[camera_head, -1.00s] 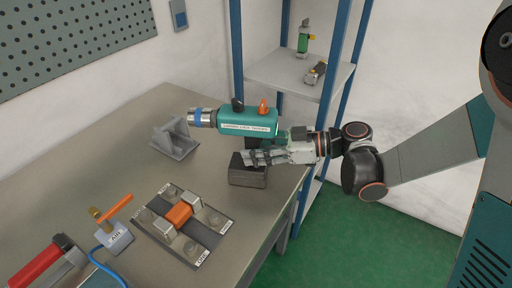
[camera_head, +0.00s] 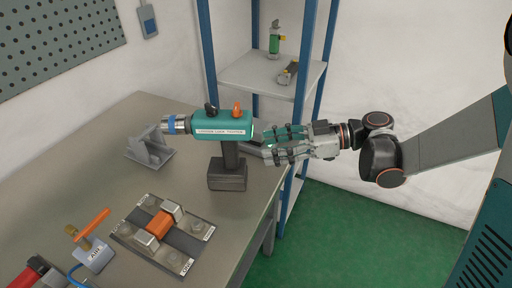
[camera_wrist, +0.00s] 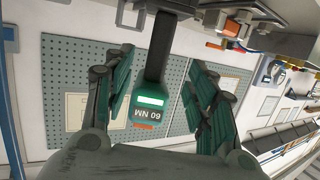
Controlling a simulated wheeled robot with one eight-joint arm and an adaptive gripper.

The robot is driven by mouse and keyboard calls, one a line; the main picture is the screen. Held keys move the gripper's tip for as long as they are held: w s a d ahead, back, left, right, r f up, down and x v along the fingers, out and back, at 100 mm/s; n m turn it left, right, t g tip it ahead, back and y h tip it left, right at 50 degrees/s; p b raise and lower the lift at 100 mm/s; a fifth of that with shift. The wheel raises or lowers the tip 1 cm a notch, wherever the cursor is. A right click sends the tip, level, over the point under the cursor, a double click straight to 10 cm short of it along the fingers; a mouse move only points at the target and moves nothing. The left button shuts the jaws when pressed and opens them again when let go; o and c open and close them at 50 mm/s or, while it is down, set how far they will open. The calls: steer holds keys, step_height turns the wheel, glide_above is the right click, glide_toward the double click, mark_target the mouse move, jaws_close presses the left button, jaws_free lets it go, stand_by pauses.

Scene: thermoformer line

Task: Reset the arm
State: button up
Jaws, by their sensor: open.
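The green power tool (camera_head: 222,125) stands upright on its dark base (camera_head: 228,174) on the bench, with a dark handle, a metal nose to the left and an orange knob on top. In the wrist view its green rear end (camera_wrist: 150,105) shows upside down with a "60 NM" display, between the spread fingers. My gripper (camera_head: 266,143) is open and empty just right of the tool's handle; it also shows in the wrist view (camera_wrist: 155,85). The handle is clear of the fingers in the head view.
A grey cradle (camera_head: 150,146) stands by the nose. A plate with clamps and an orange block (camera_head: 160,224), a valve (camera_head: 94,254) and a red-handled item (camera_head: 36,274) lie nearer. A blue-posted shelf (camera_head: 270,76) stands close behind my gripper. Free floor (camera_head: 370,230) is at right.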

steer(key=shift+d+r, duration=0.15)
steer(key=shift+d, duration=0.5)
steer(key=s+d+m+t+h, duration=0.7)
steer(key=s+d+m+h, duration=0.7)
steer(key=d+m, duration=0.3)
steer(key=shift+r+m+h, duration=0.2)
steer(key=shift+m+h, duration=0.3)
steer(key=shift+h, duration=0.1)
